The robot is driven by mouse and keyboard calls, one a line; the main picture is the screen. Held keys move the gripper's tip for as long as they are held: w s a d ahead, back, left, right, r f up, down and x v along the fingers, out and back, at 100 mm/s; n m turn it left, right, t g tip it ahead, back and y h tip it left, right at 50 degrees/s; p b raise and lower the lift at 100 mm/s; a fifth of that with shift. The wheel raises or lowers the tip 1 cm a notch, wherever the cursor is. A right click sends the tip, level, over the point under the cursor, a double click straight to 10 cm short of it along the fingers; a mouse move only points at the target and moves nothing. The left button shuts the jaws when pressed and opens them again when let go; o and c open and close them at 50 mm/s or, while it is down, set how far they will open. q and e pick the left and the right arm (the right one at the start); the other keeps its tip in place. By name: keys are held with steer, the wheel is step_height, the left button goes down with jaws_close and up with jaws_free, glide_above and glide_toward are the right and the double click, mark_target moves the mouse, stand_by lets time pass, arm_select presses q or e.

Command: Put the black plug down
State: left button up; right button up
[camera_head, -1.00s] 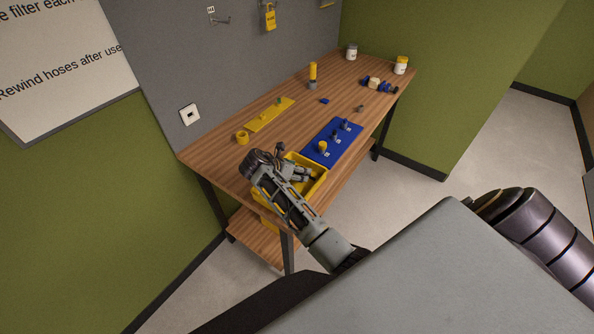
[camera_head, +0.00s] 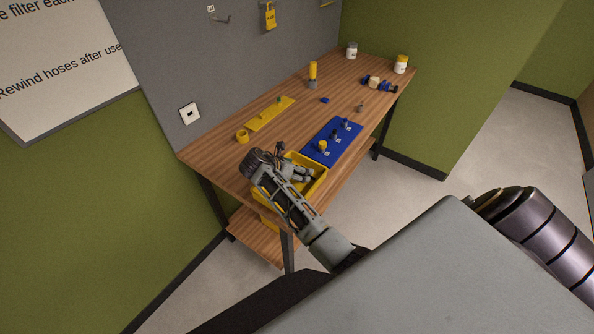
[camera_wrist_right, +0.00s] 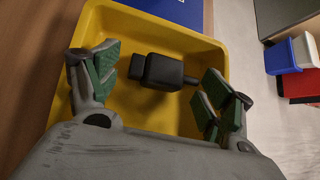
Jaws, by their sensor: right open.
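The black plug (camera_wrist_right: 160,71) lies on its side in the yellow bin (camera_wrist_right: 217,57) in the right wrist view. My right gripper (camera_wrist_right: 155,88) is open above the bin, with its green-padded fingers on either side of the plug and apart from it. In the head view, my right gripper (camera_head: 301,173) reaches over the same yellow bin (camera_head: 318,186) at the table's front edge. I cannot make out the plug there. My left gripper is not in view.
The blue board (camera_head: 325,158) with several pieces lies beside the bin on the wooden table (camera_head: 210,152). Two jars (camera_head: 401,65) are at the far end.

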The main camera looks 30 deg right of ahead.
steer(key=b+v, duration=0.1)
steer(key=v, duration=1.1)
steer(key=shift+a, duration=0.15)
stand_by(0.5)
